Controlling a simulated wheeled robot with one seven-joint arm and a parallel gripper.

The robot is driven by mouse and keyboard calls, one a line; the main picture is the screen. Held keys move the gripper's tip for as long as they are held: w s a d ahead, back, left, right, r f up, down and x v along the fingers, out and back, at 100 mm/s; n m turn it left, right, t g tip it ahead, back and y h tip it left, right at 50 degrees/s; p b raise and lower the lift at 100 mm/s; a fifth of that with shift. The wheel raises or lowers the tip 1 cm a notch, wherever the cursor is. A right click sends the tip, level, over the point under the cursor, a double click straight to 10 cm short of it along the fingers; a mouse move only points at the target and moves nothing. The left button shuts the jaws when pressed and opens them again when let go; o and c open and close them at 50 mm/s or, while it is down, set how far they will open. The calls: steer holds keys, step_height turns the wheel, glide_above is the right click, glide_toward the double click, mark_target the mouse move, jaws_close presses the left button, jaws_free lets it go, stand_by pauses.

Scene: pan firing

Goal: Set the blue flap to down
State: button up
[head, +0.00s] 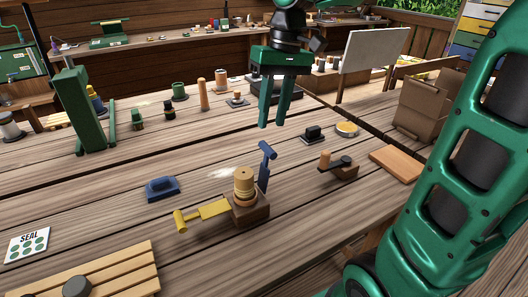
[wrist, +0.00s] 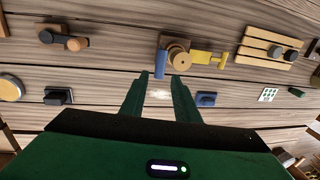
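The blue flap (head: 266,165) stands upright at the back of a small wooden block (head: 250,212) on the table, with a wider end at its top. In the wrist view the blue flap (wrist: 160,60) shows just beyond my fingertips. A yellow flap (head: 205,211) lies out flat to the left of the same block. A round tan stack (head: 244,184) sits on the block between them. My gripper (head: 272,123) is open and empty, pointing down above and behind the blue flap, apart from it. It also shows in the wrist view (wrist: 160,77).
A wooden block with a dark lever (head: 338,168) stands to the right, near a black piece (head: 312,134). A slatted board (head: 115,270) is at the front left. Table around the block is mostly clear.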

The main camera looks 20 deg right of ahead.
mark_target(267, 145)
steer(key=f, duration=0.3)
steer(key=a+f, duration=0.1)
steer(key=f, duration=0.6)
steer(key=shift+a+f, duration=0.3)
steer(key=shift+a, duration=0.05)
steer(key=shift+c, duration=0.6)
jaws_close()
